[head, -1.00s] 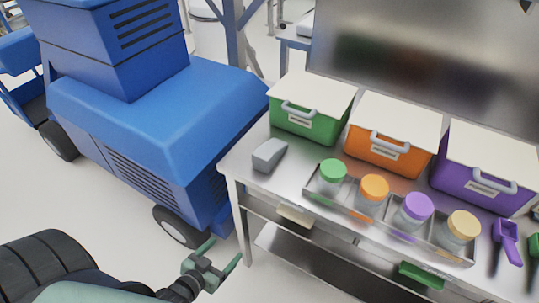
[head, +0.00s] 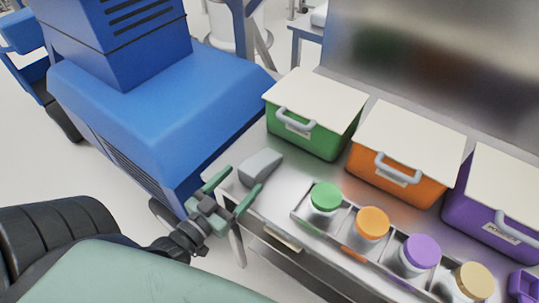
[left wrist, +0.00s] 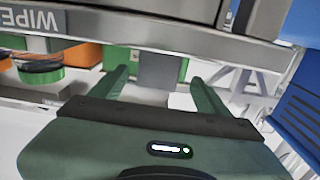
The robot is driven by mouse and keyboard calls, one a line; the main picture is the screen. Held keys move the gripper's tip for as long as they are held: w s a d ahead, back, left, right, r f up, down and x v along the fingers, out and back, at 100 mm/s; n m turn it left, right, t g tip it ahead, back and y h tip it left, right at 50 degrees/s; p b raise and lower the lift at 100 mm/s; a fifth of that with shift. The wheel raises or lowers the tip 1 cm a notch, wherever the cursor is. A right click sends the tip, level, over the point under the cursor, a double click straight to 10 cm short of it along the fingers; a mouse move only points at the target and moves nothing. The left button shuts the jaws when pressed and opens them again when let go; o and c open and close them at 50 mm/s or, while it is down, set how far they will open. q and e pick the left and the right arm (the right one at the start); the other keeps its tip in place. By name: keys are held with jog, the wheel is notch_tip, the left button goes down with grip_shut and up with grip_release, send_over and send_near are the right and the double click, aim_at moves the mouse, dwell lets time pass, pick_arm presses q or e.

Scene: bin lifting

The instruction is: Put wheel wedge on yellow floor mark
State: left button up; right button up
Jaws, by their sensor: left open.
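The wheel wedge is a grey block (head: 262,165) lying on the left end of the metal workbench. My left gripper (head: 244,180) is open and empty, its two green fingers pointing at the wedge from the bench's near left corner. In the left wrist view, a grey block (left wrist: 158,70), seemingly the wedge, shows between and beyond the spread fingers (left wrist: 160,78). Whether the fingers touch it cannot be told. The yellow floor mark is not visible in either view. My right gripper is not in view.
The steel workbench (head: 283,188) holds green (head: 308,138), orange (head: 365,170) and purple (head: 478,220) bins along its back. A tray of lidded jars (head: 326,198) lies right of the wedge. A blue vehicle (head: 150,110) stands close on the left.

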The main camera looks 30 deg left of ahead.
aim_at(262, 159)
pick_arm(q)
jog(key=shift+w+r, duration=0.1)
jog(key=shift+w, duration=0.15)
jog(key=shift+w+d+r+p, duration=0.15)
jog(key=shift+w+p, duration=0.15)
jog(key=shift+w, duration=0.5)
jog(key=shift+w+d+r+p, duration=0.1)
jog(key=shift+w+p, duration=0.15)
jog(key=shift+w, duration=0.5)
jog(key=w, duration=0.2)
jog(key=w+p, duration=0.1)
jog(key=shift+w+d, duration=0.2)
jog(key=shift+w, duration=0.15)
jog(key=shift+w+f, duration=0.1)
jog(key=shift+w, duration=0.2)
grip_shut()
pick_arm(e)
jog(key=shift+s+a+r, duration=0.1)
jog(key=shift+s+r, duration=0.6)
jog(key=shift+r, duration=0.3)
